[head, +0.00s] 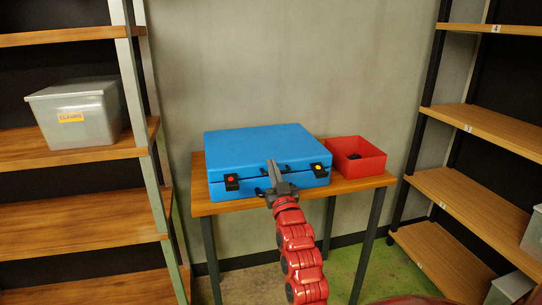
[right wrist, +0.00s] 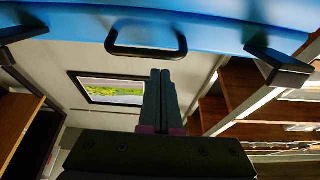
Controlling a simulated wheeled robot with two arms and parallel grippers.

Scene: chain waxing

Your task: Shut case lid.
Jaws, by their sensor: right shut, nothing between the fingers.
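The blue case (head: 262,145) lies on the wooden table (head: 355,184), and its lid looks down on the base in the head view. Two black latches with a red dot (head: 231,181) and a yellow dot (head: 318,169) are on its front. My right gripper (head: 271,165) is at the case's front, between the latches, with its fingers together and empty. It hides part of the front and handle. In the right wrist view the case (right wrist: 225,12) spans the top, with its black handle (right wrist: 146,51) near the closed fingers (right wrist: 160,75). I cannot tell whether they touch the case.
A shelf with a grey lidded box (head: 76,112) is at left. Another wooden shelf (head: 480,197) is at right. The table has little free room.

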